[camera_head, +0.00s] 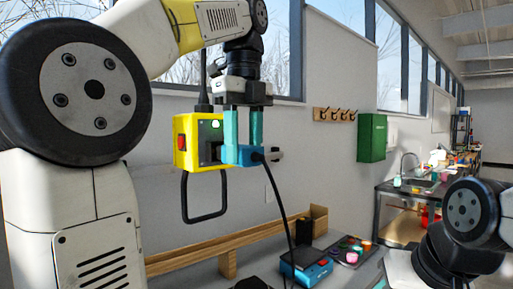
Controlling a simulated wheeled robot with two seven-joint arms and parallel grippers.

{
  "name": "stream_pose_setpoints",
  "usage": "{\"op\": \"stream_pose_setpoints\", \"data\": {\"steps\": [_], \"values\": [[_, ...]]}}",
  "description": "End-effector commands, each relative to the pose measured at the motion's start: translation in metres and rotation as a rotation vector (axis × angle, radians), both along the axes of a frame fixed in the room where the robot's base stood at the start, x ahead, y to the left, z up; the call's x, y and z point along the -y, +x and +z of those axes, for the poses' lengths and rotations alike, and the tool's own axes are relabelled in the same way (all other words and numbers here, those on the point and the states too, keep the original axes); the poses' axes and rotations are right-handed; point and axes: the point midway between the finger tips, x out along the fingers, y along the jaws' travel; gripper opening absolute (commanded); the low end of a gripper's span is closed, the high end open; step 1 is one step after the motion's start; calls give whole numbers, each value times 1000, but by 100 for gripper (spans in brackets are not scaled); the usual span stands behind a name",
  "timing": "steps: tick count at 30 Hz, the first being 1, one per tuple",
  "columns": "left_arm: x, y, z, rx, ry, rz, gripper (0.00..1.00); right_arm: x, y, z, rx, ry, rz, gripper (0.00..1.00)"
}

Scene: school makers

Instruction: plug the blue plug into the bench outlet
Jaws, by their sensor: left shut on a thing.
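The blue plug (245,155) is between the teal fingertips of my left gripper (243,142), which is shut on it and points down. A black cable (284,205) runs from the plug down toward the bench. A grey piece shows at the plug's right end. A yellow outlet box (185,152) with a red switch and a dark socket face hangs just left of the plug. The gripper's left finger overlaps the box's right edge, so I cannot tell whether plug and box touch. My right arm shows at the lower right, but its gripper is not in view.
A black loop handle (206,217) hangs below the outlet box. On the bench below are a blue device with a dark top (308,267) and a tray with colourful pieces (350,252). A wooden rail (230,246) runs behind. A green cabinet (372,138) hangs on the wall.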

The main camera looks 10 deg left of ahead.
Motion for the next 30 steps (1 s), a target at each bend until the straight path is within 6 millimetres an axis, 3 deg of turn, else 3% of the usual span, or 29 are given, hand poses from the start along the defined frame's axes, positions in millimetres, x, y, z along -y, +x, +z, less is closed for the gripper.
{"op": "stream_pose_setpoints", "data": {"steps": [30], "values": [[-16, 13, 0, 1, 1, 2, 0, 0, 0, 0, 0, 0, 0, 36]]}}
